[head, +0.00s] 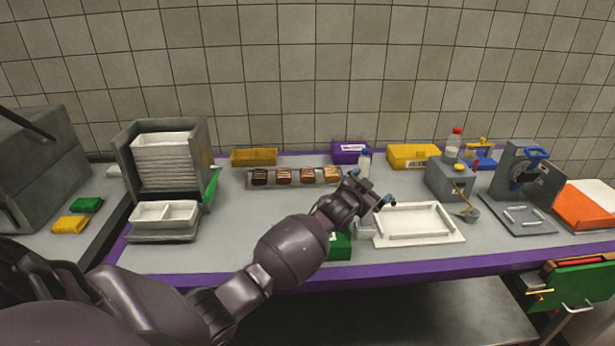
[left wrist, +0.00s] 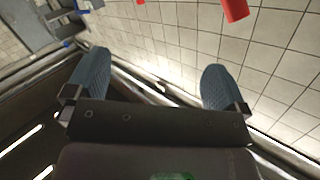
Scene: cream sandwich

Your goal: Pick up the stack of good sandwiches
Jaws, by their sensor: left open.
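Several small stacks of sandwich-like pieces (head: 296,176) stand in a row on a dark tray (head: 275,186) at the back middle of the counter in the head view. The leftmost stack (head: 260,176) is darkest, and the rightmost (head: 331,174) is the lightest tan. I cannot tell for certain which are the good sandwiches. My left gripper (head: 378,196) is over the counter, to the right of and nearer than the row, beside a white tray. In the left wrist view its two blue fingers (left wrist: 155,82) are wide apart with nothing between them. My right gripper is not in view.
A grey rack of white trays (head: 122,162) stands at left. A grey box (head: 446,178) and a press (head: 517,172) stand right.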

